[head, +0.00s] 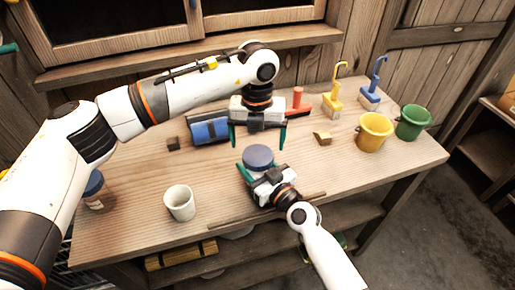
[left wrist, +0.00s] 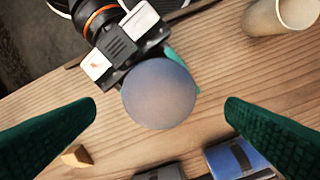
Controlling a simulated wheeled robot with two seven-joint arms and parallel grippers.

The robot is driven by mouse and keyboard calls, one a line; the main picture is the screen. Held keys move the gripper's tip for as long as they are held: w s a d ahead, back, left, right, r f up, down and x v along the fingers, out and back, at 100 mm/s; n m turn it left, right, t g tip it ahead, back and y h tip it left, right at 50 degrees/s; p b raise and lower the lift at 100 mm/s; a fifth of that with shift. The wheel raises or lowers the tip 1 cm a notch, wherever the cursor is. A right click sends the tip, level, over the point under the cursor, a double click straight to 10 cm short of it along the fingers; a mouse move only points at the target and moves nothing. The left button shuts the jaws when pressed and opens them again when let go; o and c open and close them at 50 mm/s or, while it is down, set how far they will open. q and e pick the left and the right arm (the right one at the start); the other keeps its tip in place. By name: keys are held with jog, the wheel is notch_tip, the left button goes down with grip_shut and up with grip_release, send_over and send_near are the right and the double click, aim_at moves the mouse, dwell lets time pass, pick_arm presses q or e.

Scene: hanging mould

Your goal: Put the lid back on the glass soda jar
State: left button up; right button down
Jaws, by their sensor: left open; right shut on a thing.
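A round blue-grey lid-like disc (head: 258,157) sits at the fingers of my right gripper (head: 258,170), near the front middle of the table. In the left wrist view the disc (left wrist: 159,93) is seen from above and hides whatever is beneath it; I cannot tell whether a jar is under it. My right gripper is shut on this thing. My left gripper (head: 258,137) is open and empty behind the disc, pointing down. In the left wrist view its green fingers (left wrist: 160,122) stand apart on either side. A jar with a blue top (head: 95,190) stands at the table's left end, partly hidden by my left arm.
A white cup (head: 180,203) stands front left. A blue item (head: 208,130), a red-handled tool (head: 298,102), a small wooden block (head: 322,138), yellow (head: 333,95) and blue (head: 373,85) hooked stands, and yellow (head: 374,132) and green (head: 412,122) buckets line the back and right.

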pick_arm(q)
notch_tip(320, 180, up, 7)
jog(key=shift+r, duration=0.2)
pick_arm(e)
jog(key=shift+c, duration=1.6)
grip_release()
jog(key=shift+s+d+f, duration=0.1)
jog(key=shift+s+d, duration=0.2)
jog(key=shift+s, duration=0.15)
jog(key=b+v, duration=0.1)
jog(key=v, duration=0.8)
jog(key=shift+s+d+b, duration=0.2)
jog(key=shift+b, duration=0.2)
pick_arm(q)
jog(key=shift+f, duration=0.95)
pick_arm(e)
jog(key=shift+s+d, duration=0.4)
jog(key=shift+s, duration=0.2)
